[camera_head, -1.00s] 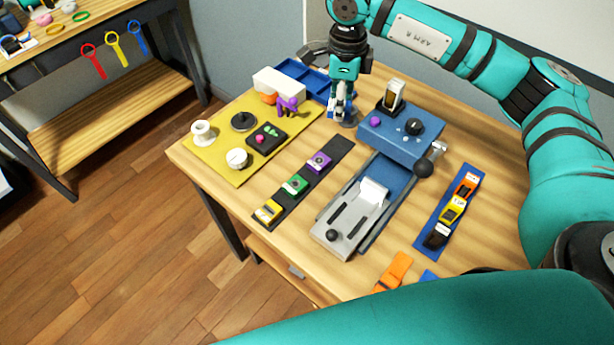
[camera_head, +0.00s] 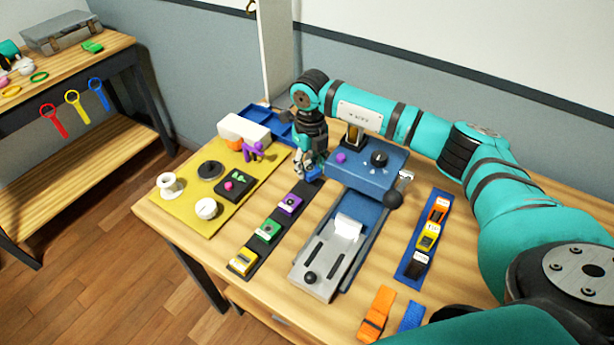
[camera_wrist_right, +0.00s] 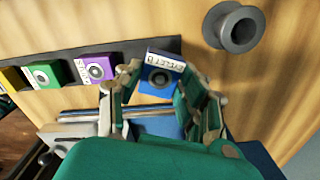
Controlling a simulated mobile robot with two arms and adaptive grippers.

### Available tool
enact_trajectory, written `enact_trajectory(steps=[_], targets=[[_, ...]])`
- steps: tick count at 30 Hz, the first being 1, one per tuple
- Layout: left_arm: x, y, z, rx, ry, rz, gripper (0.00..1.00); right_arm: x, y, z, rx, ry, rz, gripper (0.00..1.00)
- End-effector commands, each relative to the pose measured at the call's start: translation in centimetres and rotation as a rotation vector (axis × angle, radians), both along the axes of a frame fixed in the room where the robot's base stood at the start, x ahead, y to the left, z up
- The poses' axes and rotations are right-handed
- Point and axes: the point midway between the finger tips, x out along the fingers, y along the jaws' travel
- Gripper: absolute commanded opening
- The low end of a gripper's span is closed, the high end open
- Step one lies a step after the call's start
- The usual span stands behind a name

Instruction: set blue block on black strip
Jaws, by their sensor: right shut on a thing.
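The black strip (camera_head: 270,229) lies on the table with a yellow block (camera_head: 243,260), a green block (camera_head: 268,230) and a purple block (camera_head: 290,204) on it in a row. My right gripper (camera_head: 311,171) is shut on the blue block (camera_head: 315,174) at the strip's far end. In the right wrist view the blue block (camera_wrist_right: 160,74) sits between the fingertips (camera_wrist_right: 164,80), label side to the camera, beyond the purple block (camera_wrist_right: 95,68). It overlaps the strip's end; whether it touches the strip I cannot tell. My left gripper is out of view.
A blue machine (camera_head: 366,172) with a grey sliding plate (camera_head: 318,262) stands close right of the strip. A yellow mat (camera_head: 188,218) with small parts lies left. A blue strip (camera_head: 409,264) with several blocks lies right.

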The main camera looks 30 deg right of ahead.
Motion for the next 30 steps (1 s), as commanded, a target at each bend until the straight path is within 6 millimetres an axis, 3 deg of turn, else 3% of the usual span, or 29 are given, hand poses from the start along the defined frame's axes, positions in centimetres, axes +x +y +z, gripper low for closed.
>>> enact_trajectory(steps=[9,20,21,25,30], targets=[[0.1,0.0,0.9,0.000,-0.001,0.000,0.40,0.0,0.0,-3.5,0.001,-0.001,0.001,0.00],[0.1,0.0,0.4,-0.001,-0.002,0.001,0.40,0.0,0.0,-4.1,0.000,-0.002,0.001,0.00],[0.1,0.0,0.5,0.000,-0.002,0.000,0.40,0.0,0.0,-4.0,0.000,-0.001,0.001,0.43],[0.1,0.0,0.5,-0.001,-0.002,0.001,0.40,0.0,0.0,-4.0,0.000,0.000,0.001,0.60],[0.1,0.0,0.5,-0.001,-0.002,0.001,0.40,0.0,0.0,-4.0,0.000,0.000,0.001,0.61]])
